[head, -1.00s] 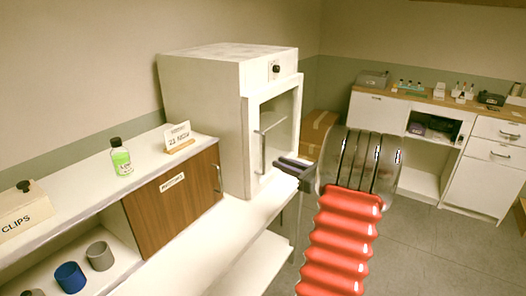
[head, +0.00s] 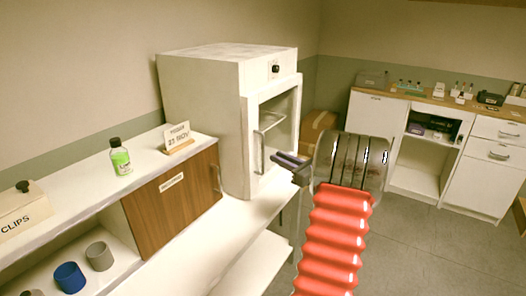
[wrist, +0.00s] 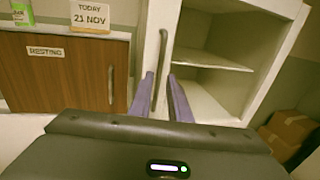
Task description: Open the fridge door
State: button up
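The white fridge (head: 200,110) stands on the counter, and its framed front (head: 251,120) seems shut. Shelves show through the front, and also in the wrist view (wrist: 215,65). A metal vertical handle (head: 258,150) is on the front's left edge. In the wrist view the handle (wrist: 162,60) lies in line with the gap between my fingers. My gripper (head: 277,158) is open, with its fingertips just right of the handle in the head view. The fingers also show in the wrist view (wrist: 161,76). I cannot tell whether they touch the handle.
Left of the fridge are a brown cabinet door (head: 172,187) with a handle, a date sign (head: 177,137) and a green bottle (head: 121,160). Cardboard boxes (head: 318,127) are behind my gripper. The floor (head: 430,250) at right is clear.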

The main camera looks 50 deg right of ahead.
jog(key=w, duration=0.6)
jog(key=w+d, duration=0.1)
jog(key=w, duration=0.1)
jog(key=shift+w, duration=0.4)
jog(key=shift+c, duration=0.4)
jog(key=shift+a, duration=0.1)
grip_shut()
